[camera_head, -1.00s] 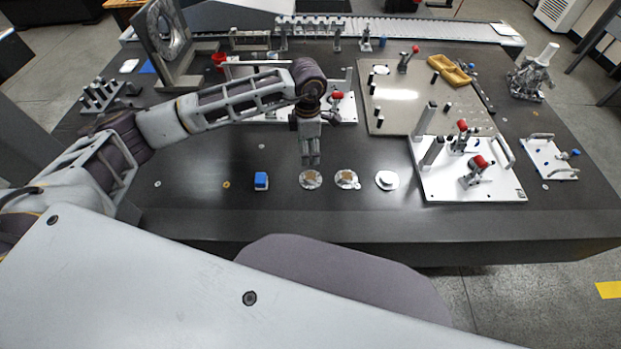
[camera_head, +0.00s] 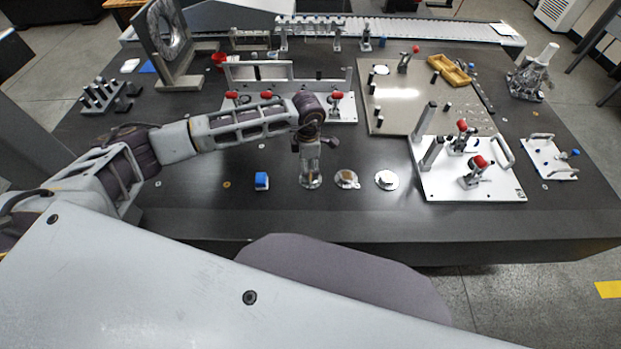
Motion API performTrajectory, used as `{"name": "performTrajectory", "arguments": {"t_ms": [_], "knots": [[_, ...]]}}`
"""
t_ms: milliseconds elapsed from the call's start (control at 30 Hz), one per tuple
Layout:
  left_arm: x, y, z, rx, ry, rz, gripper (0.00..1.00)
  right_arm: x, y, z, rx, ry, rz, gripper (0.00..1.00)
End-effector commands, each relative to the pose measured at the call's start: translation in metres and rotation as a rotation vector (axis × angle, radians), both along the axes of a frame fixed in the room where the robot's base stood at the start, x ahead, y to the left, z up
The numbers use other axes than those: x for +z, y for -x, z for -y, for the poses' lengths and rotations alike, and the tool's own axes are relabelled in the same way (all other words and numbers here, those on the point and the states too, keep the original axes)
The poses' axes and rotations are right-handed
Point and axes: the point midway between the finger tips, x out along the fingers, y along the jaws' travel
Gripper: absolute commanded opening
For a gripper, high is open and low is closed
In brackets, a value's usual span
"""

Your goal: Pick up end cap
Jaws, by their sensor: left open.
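Three round silvery end caps lie in a row on the dark table: a left one (camera_head: 310,184), a middle one (camera_head: 346,179) with a brownish centre, and a right one (camera_head: 386,180) that looks plainer and paler. My left gripper (camera_head: 310,178) points straight down over the left cap, its fingertips at or just above it. It is open. The fingers hide part of this cap, and I cannot tell whether they touch it. My right gripper is not in view.
A blue block (camera_head: 261,181) sits left of the caps. A white fixture plate (camera_head: 470,180) with red-knobbed clamps stands to the right. Another clamp fixture (camera_head: 345,108) is behind my arm. The table's front strip is clear.

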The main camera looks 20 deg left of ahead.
Motion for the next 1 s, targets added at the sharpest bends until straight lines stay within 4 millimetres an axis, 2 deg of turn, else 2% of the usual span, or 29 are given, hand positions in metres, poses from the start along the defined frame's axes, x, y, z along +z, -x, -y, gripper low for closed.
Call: {"name": "performTrajectory", "arguments": {"t_ms": [333, 633, 800, 1000], "knots": [[-0.007, 0.0, 0.001, 0.0, 0.0, -0.001, 0.69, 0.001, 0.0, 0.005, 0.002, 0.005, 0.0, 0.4], [-0.038, -0.001, 0.005, 0.001, 0.0, -0.001, 0.69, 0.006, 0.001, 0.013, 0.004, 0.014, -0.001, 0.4], [-0.05, -0.001, 0.005, 0.001, 0.0, -0.001, 0.69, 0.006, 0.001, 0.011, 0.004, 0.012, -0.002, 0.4], [-0.052, -0.001, 0.005, 0.0, 0.0, 0.0, 0.69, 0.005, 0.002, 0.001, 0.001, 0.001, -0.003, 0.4]]}}
